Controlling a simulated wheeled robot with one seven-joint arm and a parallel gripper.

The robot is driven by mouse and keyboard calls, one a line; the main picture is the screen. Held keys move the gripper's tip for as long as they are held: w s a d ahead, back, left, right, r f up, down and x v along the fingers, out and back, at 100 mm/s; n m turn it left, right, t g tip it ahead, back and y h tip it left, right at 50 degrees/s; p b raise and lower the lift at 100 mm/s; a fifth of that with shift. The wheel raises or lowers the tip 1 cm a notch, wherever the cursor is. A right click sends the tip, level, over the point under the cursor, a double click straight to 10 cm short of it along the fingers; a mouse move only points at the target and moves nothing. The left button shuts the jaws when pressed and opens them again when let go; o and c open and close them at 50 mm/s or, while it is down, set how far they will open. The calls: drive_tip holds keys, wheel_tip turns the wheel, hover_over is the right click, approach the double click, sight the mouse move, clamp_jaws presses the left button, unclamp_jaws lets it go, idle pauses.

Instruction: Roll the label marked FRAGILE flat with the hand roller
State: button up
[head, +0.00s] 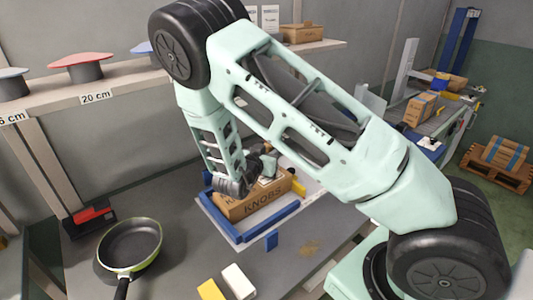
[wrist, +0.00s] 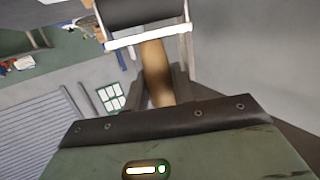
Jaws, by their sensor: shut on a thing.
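My gripper (wrist: 158,92) is shut on the brown wooden handle of the hand roller (wrist: 155,65) in the wrist view. The roller's black cylinder (wrist: 143,12) and pale frame stick out beyond the fingers. In the head view my gripper (head: 260,163) is partly hidden by my arm, above the box. A cardboard box (head: 262,200) marked KNOBS sits inside a blue frame on the bench. No label reading FRAGILE can be made out; the box top is mostly covered by my arm and gripper. I cannot tell whether the roller touches the box.
A green-rimmed pan (head: 130,245) lies on the bench at left. A white block (head: 238,281) and a yellow block (head: 210,290) lie at the front. A shelf (head: 120,93) with lids runs behind. Bare bench lies between pan and frame.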

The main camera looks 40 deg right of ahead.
drive_tip(key=shift+d, duration=1.1)
drive_tip(key=shift+r, duration=0.1)
drive_tip(key=shift+a, duration=0.2)
drive_tip(key=shift+a, duration=1.05)
drive_tip(key=shift+a, duration=0.1)
drive_tip(key=shift+a, duration=1.1)
wheel_tip(320, 180, up, 7)
drive_tip(key=p, duration=0.5)
drive_tip(key=shift+p, duration=0.4)
